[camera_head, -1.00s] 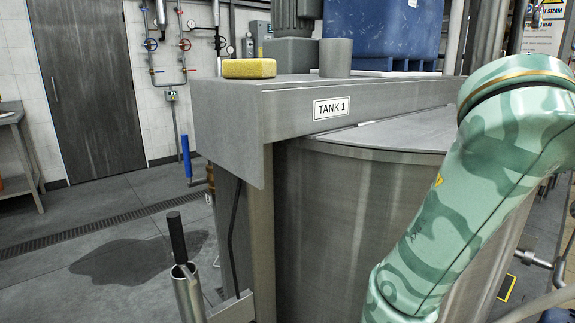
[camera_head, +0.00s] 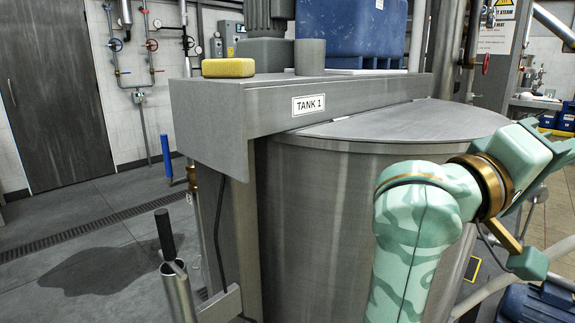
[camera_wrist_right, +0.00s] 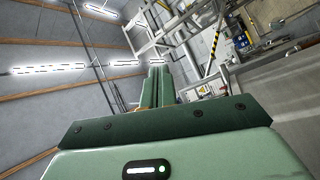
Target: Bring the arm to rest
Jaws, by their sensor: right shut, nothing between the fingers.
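My right arm (camera_head: 415,235), green with camouflage patches and brass-coloured joint rings, rises from the lower right in the head view. It bends in front of the right side of a steel tank (camera_head: 315,210) and runs on toward the right edge. In the right wrist view, my right gripper (camera_wrist_right: 156,87) is shut, its two green fingers side by side with nothing between them. The fingers point toward open space with the ceiling and a wall behind. I cannot make out the fingertips in the head view. My left gripper is in neither view.
The tank's steel beam (camera_head: 295,110) carries a "TANK 1" label, a yellow sponge (camera_head: 228,68) and a grey cylinder (camera_head: 310,57). A blue container (camera_head: 350,30) stands behind. A black-handled rod sits in an upright tube (camera_head: 178,290). A dark wet patch (camera_head: 105,265) marks the left floor.

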